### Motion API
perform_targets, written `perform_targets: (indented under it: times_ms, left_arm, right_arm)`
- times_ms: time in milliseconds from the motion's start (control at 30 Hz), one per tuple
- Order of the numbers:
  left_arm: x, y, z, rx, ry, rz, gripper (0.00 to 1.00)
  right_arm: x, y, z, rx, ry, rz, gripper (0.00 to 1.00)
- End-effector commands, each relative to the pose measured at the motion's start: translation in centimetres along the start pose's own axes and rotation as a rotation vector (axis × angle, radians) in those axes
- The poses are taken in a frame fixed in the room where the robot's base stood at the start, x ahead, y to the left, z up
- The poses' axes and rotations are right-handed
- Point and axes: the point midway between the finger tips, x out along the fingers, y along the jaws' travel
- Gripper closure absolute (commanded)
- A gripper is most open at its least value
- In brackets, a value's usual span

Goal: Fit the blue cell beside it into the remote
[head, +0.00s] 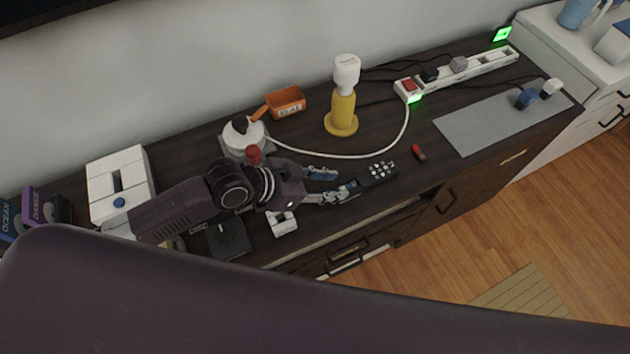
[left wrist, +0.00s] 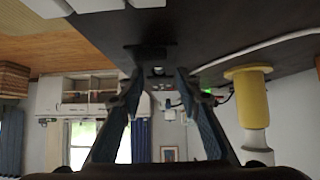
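The remote (head: 378,173) is black with pale buttons and lies on the dark cabinet top. It looks like the dark shape (left wrist: 150,52) ahead of the fingers in the left wrist view. My left gripper (head: 345,181) is just left of the remote, with its two fingers apart and nothing clearly held between them. Its fingers also show spread in the left wrist view (left wrist: 158,78). A small blue patch shows by the lower fingertip; I cannot tell whether it is the blue cell or part of the finger. My right gripper is not in view.
A small red piece (head: 418,152) lies right of the remote. A yellow lamp-like stand (head: 342,112), an orange bin (head: 286,101) and a white cable stand behind. A power strip (head: 470,70) and grey mat (head: 500,122) are farther right. The cabinet's front edge is close.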

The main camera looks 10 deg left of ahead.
Motion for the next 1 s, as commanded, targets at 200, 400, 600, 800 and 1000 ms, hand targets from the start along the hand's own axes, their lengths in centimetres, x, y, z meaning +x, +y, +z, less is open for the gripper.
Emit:
perform_targets:
  times_ms: [200, 400, 600, 800, 1000]
  left_arm:
    - [-3.7, 0.0, 0.1, 0.003, -0.003, -0.001, 0.68]
    - [-7.2, 0.0, 0.1, 0.003, -0.003, -0.001, 0.68]
    - [-9.8, 0.0, 0.1, 0.002, -0.002, -0.001, 0.68]
    - [-11.0, 0.1, 0.0, 0.001, 0.0, 0.001, 0.68]
    - [-11.2, 0.1, -0.1, 0.001, 0.001, 0.001, 0.68]
  right_arm:
    - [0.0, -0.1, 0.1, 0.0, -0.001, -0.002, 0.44]
    - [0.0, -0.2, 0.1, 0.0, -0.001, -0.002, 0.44]
    - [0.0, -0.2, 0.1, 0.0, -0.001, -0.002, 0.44]
    - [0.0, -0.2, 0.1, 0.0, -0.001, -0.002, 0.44]
    - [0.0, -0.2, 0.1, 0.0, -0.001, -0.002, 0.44]
